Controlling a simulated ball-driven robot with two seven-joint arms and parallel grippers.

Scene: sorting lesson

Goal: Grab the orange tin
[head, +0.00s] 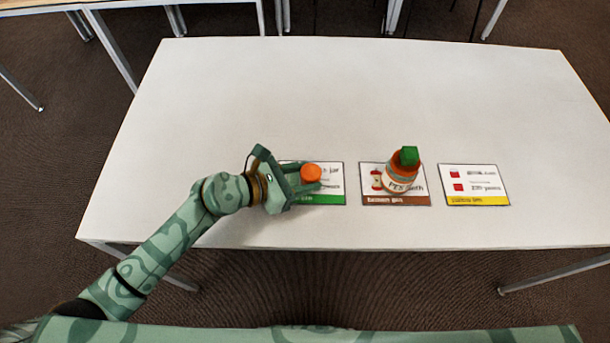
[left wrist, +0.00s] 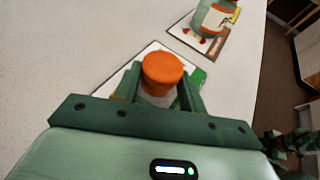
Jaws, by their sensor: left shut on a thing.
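The orange tin (head: 311,174) is a small round thing with a flat orange top, over the card with the green strip. My left gripper (head: 308,178) comes in from the left and is shut on it, one finger on each side. In the left wrist view the orange tin (left wrist: 162,72) sits between the two fingers of the left gripper (left wrist: 160,88). Its lower part is partly hidden by the fingers. I cannot tell whether it touches the card. My right gripper is in neither view.
A card with a brown strip (head: 397,200) bears an orange-and-white labelled container (head: 400,183) with a green block (head: 409,156) on top. A card with a yellow strip (head: 476,200) lies bare at the right. The white table (head: 350,90) is clear behind the cards.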

